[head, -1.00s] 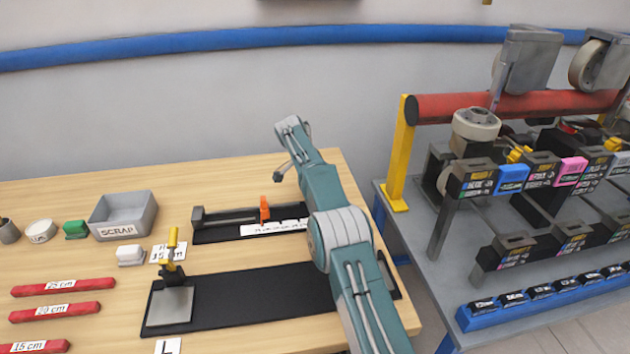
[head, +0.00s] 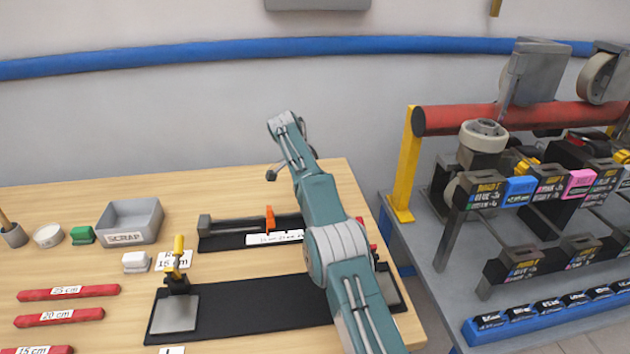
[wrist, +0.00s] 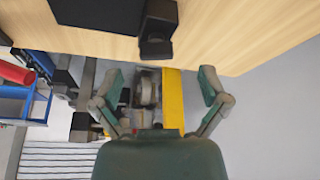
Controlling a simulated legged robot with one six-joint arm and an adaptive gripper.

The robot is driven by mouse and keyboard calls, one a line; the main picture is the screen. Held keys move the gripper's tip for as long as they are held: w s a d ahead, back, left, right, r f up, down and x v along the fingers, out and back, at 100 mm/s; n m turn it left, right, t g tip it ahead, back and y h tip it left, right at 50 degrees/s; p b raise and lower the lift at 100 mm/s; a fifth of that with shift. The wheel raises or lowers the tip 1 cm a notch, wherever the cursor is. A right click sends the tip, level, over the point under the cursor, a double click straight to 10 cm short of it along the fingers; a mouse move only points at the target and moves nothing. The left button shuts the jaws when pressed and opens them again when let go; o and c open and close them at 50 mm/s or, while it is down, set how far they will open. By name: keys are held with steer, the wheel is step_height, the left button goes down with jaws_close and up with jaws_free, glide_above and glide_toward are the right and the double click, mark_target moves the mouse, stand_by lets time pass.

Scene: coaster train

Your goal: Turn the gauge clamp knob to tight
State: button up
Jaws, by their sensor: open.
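The length gauge, a black fixture (head: 222,241) with a white scale strip (head: 275,237), lies at the back of the wooden table in the head view. An orange upright piece (head: 269,218) stands on it. I cannot tell whether this is the clamp knob, and no tight or loose marking is readable. My arm crosses the gauge's right end and hides part of it. In the wrist view my gripper (wrist: 161,75) is open with nothing between its fingers. A black block (wrist: 157,30) at the table edge lies beyond the fingertips, apart from them.
A black board with a metal plate (head: 176,313) and yellow-handled clamp (head: 178,262) lies in front. A grey scrap bin (head: 130,220) and red bars (head: 68,292) are left. A rack with a yellow post (head: 404,165) and red roller (head: 465,119) stands right.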

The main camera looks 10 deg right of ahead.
steer(key=s+a, duration=0.3)
steer(key=a, duration=0.7)
steer(key=shift+s, duration=0.4)
steer(key=shift+d, duration=0.15)
steer(key=c, duration=0.6)
steer(key=d+r+n+t+y, duration=0.1)
steer(key=d+r+n+y, duration=0.2)
steer(key=d+n, duration=0.5)
steer(key=d+r+n+t+y, duration=0.2)
steer(key=d+r+n+y, duration=0.1)
steer(key=d+n, duration=0.55)
steer(key=shift+n, duration=0.65)
steer(key=x, duration=0.3)
steer(key=a+x, duration=0.1)
steer(key=x, duration=0.7)
steer(key=shift+w+a+f, duration=0.1)
steer(key=shift+a+f, duration=0.05)
steer(key=shift+a, duration=0.1)
